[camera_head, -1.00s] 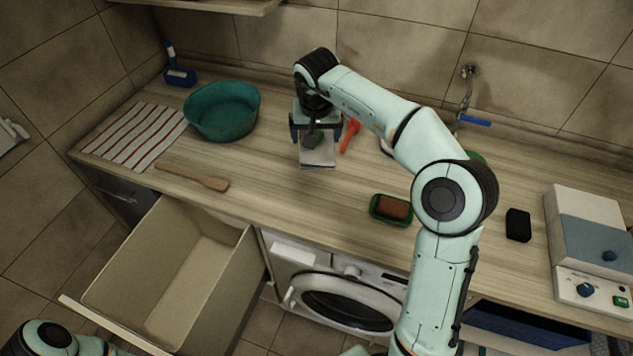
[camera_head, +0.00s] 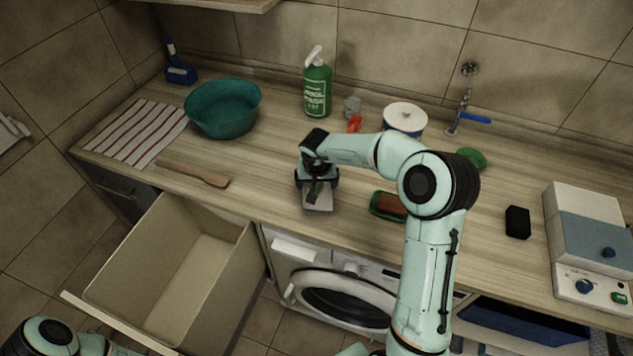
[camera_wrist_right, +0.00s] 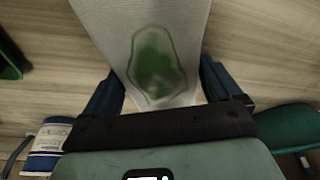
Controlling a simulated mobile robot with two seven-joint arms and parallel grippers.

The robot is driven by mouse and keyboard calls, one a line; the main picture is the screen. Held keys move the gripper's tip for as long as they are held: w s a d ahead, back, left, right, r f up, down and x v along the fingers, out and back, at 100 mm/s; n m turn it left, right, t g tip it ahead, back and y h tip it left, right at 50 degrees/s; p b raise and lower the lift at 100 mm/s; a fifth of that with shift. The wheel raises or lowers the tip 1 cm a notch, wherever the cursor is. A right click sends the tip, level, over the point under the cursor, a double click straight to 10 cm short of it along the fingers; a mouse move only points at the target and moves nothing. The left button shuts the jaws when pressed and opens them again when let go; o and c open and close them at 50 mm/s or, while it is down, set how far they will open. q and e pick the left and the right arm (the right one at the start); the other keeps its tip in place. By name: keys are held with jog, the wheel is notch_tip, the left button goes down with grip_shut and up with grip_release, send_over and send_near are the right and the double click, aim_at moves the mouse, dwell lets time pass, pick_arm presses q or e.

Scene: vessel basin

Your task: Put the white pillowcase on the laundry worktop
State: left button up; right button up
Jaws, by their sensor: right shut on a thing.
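The white pillowcase (camera_head: 318,203) is a small folded pale cloth near the front edge of the laundry worktop (camera_head: 270,170). My right gripper (camera_head: 317,182) is shut on it from above and hides part of it. In the right wrist view the pillowcase (camera_wrist_right: 152,25) lies between the two dark fingers of the gripper (camera_wrist_right: 162,90) and shows a green stain. I cannot tell whether the cloth touches the worktop. My left gripper is not in view; only part of my left arm shows at the bottom left.
A green dish with a brown sponge (camera_head: 390,205) is close on the right. A green bottle (camera_head: 318,88), an orange item (camera_head: 354,123) and a tin (camera_head: 404,118) stand behind. An open drawer (camera_head: 180,270) juts out in front.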

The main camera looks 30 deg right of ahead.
jog(key=shift+f, duration=0.2)
jog(key=shift+f, duration=0.15)
jog(key=o, duration=0.9)
jog(key=v, duration=1.2)
